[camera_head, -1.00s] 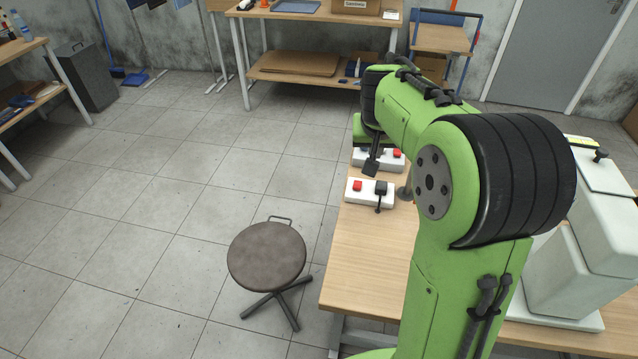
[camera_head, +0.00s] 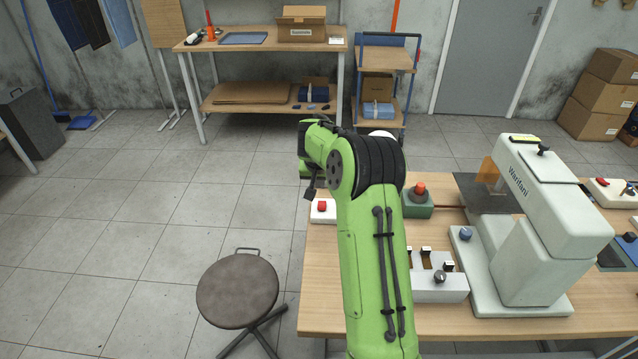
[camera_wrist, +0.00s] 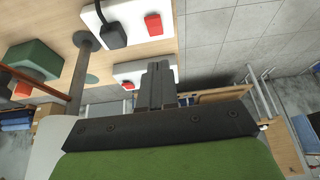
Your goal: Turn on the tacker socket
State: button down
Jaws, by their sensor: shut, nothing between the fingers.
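Two white sockets show in the wrist view on the wooden table. The nearer-top one (camera_wrist: 133,13) has a red switch (camera_wrist: 153,25) and a black plug (camera_wrist: 112,34) in it. The other socket (camera_wrist: 126,69) has a red switch (camera_wrist: 128,86), and my gripper's fingers hide part of it. In the head view one white socket (camera_head: 318,216) with a red switch (camera_head: 322,206) shows at the table's left edge, partly behind my arm. I cannot tell which socket is the tacker's. My gripper (camera_wrist: 158,70) is shut and empty; whether it touches the socket is unclear.
A white press-like machine (camera_head: 545,190) stands on the table's right. A green box with a red button (camera_head: 419,190) and a white block with a knob (camera_head: 440,284) sit beside my arm. A round stool (camera_head: 238,290) stands left of the table.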

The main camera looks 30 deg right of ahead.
send_over(320, 208)
jog(key=f, duration=0.5)
jog(key=shift+w+d+f+b, duration=0.25)
jog(key=shift+w+f+b, duration=0.1)
jog(key=shift+b, duration=0.05)
jog(key=shift+s+a+f+b, duration=0.15)
jog(key=shift+s+f+b, duration=0.05)
jog(key=shift+f, duration=0.4)
jog(key=shift+s+a+f+b, duration=0.15)
jog(key=shift+s+f, duration=0.05)
jog(key=shift+f, duration=0.4)
jog(key=shift+s+a+f, duration=0.15)
jog(key=shift+f, duration=0.25)
jog(key=f+b, duration=0.1)
jog(key=b, duration=0.2)
jog(key=shift+s+t, duration=0.1)
jog(key=shift+t, duration=0.2)
jog(key=shift+s+a+f+h+b, duration=0.15)
jog(key=shift+f+h+b, duration=0.2)
jog(key=shift+b, duration=0.35)
jog(key=shift+s+a+r+t, duration=0.15)
jog(key=shift+t, duration=0.15)
jog(key=shift+r, duration=0.2)
jog(key=shift+w+d+r+p, duration=0.4)
jog(key=shift+w+d+p, duration=0.1)
jog(key=shift+w+p, duration=0.15)
